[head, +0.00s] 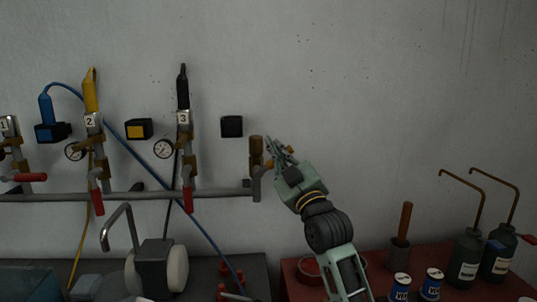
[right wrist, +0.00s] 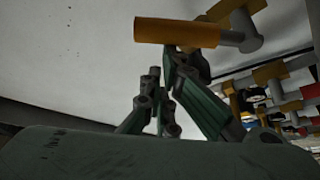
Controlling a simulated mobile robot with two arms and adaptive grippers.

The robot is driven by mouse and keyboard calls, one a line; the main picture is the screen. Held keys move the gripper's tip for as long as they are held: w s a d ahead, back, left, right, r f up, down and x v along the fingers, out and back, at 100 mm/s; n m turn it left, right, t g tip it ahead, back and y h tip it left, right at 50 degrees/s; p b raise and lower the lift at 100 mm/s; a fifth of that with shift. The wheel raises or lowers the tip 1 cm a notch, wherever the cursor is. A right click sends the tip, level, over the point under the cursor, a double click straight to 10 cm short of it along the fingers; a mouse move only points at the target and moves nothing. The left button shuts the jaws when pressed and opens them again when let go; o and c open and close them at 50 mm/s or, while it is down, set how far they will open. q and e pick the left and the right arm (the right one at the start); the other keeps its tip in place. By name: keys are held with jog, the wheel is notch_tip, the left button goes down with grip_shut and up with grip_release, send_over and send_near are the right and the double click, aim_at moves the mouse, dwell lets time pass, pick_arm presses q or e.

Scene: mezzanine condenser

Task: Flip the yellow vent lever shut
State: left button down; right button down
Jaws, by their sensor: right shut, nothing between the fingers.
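My right gripper (head: 274,148) is shut and empty at the right end of the grey pipe (head: 225,195). Its fingertips are just right of an upright brass-coloured cylinder (head: 256,149) on the pipe's end fitting. In the right wrist view, the closed fingers (right wrist: 161,82) point toward an ochre cylinder (right wrist: 175,32) on a grey stub; I cannot tell whether they touch it. A small brownish piece (head: 290,149) shows beside the fingers. I cannot make out a yellow vent lever for certain; the gripper may hide part of it. My left gripper is not in view.
A blue hose (head: 140,165) crosses below. A red bench (head: 440,285) at lower right holds bottles and cans. The wall right of the gripper is clear.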

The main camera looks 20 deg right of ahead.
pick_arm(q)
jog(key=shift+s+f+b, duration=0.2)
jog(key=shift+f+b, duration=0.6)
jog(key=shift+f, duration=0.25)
pick_arm(e)
jog(key=shift+s+d+f+m+h, duration=0.15)
jog(key=shift+d+f+m+h, duration=0.75)
jog(key=shift+m, duration=0.75)
jog(key=shift+s+d+f+m+h, duration=0.25)
jog(key=shift+f+m+h, duration=0.4)
jog(key=shift+m+h, duration=0.75)
jog(key=shift+s+d+f+m+h, duration=0.1)
jog(key=shift+d+f+m+h, duration=0.65)
jog(key=shift+m, duration=1.1)
jog(key=shift+a, duration=0.1)
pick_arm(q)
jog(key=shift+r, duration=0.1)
